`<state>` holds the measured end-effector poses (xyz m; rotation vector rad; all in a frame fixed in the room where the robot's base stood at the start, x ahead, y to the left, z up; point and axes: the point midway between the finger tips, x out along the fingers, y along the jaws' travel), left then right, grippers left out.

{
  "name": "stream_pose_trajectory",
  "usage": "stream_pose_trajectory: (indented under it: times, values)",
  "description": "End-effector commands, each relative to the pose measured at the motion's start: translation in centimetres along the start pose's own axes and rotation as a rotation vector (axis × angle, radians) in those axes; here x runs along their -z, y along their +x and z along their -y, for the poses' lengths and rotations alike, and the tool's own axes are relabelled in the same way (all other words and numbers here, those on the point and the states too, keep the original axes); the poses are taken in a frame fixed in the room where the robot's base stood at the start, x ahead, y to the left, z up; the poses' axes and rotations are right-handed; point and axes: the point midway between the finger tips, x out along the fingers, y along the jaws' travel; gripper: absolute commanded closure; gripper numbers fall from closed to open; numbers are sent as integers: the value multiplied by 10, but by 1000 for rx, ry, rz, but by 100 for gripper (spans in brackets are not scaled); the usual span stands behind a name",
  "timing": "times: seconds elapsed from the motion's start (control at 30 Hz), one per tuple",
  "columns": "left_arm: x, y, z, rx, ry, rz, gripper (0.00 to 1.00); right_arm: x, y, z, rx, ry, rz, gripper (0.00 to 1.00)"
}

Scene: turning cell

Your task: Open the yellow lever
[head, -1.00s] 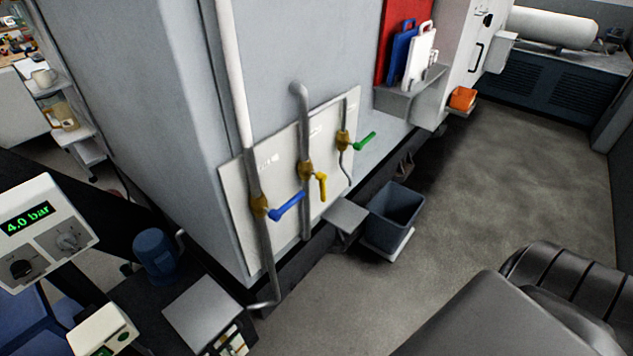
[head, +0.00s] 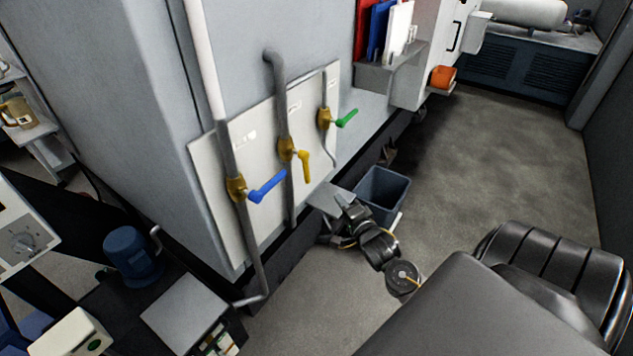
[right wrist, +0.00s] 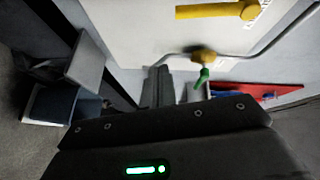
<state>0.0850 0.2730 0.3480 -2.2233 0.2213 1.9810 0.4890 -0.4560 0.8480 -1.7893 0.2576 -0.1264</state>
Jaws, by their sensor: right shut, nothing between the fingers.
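The yellow lever (head: 306,169) sits on the middle brass valve (head: 287,149) of the white panel (head: 214,188) in the head view. Its handle points down, standing off to the right of the middle pipe. In the right wrist view the yellow lever (right wrist: 208,12) lies across the top edge, partly cut off. My right gripper (head: 343,203) is below and to the right of the lever, clear of it, shut and empty. Its fingers (right wrist: 160,82) also show in the right wrist view. My left gripper is not in view.
A blue lever (head: 267,187) is left of the yellow one and a green lever (head: 346,118) right of it. A grey ledge (head: 324,197) and a dark bin (head: 384,190) are near my right gripper. Open floor (head: 480,130) lies to the right.

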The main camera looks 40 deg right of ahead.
Motion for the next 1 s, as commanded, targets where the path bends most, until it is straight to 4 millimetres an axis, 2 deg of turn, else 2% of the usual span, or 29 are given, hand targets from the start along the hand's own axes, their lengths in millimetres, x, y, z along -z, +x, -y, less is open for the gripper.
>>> stream_pose_trajectory:
  times: [0.03,0.1,0.2,0.37,0.47,0.93,1.0]
  values:
    - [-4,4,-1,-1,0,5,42,5,0,18,45,46,-7,100]
    - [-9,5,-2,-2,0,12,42,10,-2,37,86,98,-11,100]
    - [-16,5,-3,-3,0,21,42,12,-3,49,111,133,-12,100]
    - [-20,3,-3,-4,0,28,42,13,0,51,114,137,-12,100]
    - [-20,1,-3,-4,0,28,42,13,10,53,115,136,-12,100]
    - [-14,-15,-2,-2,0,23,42,16,100,64,113,135,-13,100]
    - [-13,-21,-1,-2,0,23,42,2,93,64,110,138,-9,100]
